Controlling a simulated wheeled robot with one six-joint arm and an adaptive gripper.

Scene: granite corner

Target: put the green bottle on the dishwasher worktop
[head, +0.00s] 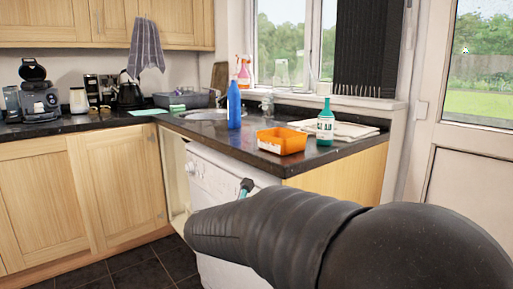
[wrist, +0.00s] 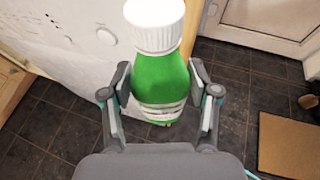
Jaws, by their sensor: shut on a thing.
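The green bottle (wrist: 162,75) with a white ribbed cap is between the fingers of my gripper (wrist: 160,92) in the wrist view. The fingers are shut on its sides, and the floor shows below it. In the head view my arm hides the bottle and most of my gripper; only a small dark and teal part shows beside the dishwasher. The dishwasher (head: 212,182) is white and stands under the dark worktop (head: 238,152). Its front also shows in the wrist view (wrist: 70,55), to the left of the bottle.
On the worktop stand a blue bottle (head: 234,105), an orange tray (head: 282,141) and a teal bottle with a white label (head: 325,124). A folded cloth (head: 350,130) lies behind. Bare worktop shows left of the orange tray, near the front edge. A sink is further back.

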